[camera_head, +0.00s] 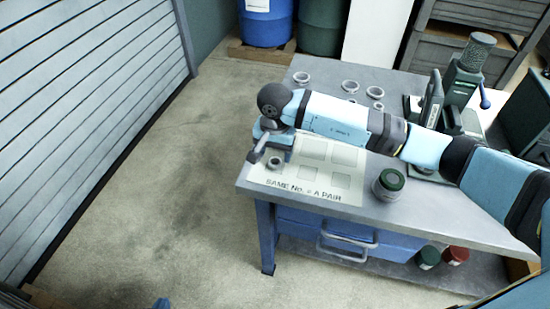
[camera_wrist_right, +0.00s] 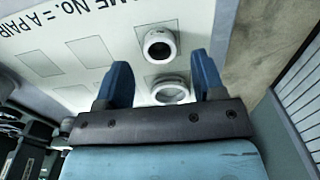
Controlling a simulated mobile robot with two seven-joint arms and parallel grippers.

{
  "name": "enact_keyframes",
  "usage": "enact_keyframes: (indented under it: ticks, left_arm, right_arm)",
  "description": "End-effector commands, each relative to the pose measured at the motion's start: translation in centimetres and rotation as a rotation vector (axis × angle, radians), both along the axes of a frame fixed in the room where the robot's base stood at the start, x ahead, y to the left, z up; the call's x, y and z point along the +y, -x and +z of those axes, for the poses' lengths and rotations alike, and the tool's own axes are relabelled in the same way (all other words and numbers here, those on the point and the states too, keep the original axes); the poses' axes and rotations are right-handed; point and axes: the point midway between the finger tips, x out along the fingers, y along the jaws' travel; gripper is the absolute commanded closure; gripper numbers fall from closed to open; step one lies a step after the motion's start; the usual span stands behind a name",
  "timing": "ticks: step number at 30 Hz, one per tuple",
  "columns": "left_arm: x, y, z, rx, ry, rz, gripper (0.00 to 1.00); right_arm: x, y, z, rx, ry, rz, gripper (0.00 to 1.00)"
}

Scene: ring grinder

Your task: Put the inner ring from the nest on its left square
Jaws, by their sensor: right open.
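My right gripper (camera_head: 262,150) is over the left end of the white mat (camera_head: 318,193) marked "SAME No. = A PAIR". In the right wrist view the right gripper (camera_wrist_right: 160,75) is open, with a wide grey ring (camera_wrist_right: 170,92) between its blue fingers and space on both sides. A smaller, thicker ring (camera_wrist_right: 160,45) sits just beyond, nearer the mat's front edge; it also shows in the head view (camera_head: 275,162). Which ring is the inner one, and the nest, I cannot tell. A small blue tip at the bottom edge seems to be my left gripper (camera_head: 160,303), mostly cut off.
Several loose rings (camera_head: 350,86) lie at the back of the table (camera_head: 430,205). A grinder-like machine (camera_head: 465,80) stands at the back right. Several outlined squares (camera_head: 345,155) on the mat are empty.

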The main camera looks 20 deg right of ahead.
Motion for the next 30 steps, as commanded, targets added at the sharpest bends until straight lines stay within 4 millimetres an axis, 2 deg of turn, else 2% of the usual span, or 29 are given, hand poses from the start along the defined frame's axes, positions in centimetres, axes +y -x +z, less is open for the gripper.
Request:
enact_keyframes:
  ticks: [1,6,12,18,30]
  left_arm:
    - [0.0,0.0,-0.3,0.002,0.0,0.0,1.0]
    - [0.0,0.0,-0.7,0.007,0.003,0.002,1.0]
    - [-0.1,0.0,-0.8,0.008,0.007,0.003,1.0]
    - [-0.1,-0.1,-0.7,0.008,0.008,0.004,1.0]
    - [-0.1,-0.1,-0.7,0.008,0.008,0.005,1.0]
  right_arm:
    - [0.0,-0.1,1.2,-0.005,0.0,0.001,0.37]
    - [0.0,-0.1,4.9,-0.004,0.001,0.001,0.37]
    - [0.0,0.0,7.9,-0.001,0.0,0.0,0.37]
    - [0.0,0.0,8.8,0.001,0.0,0.0,0.37]
    - [0.0,0.0,8.9,0.001,0.0,0.0,0.37]
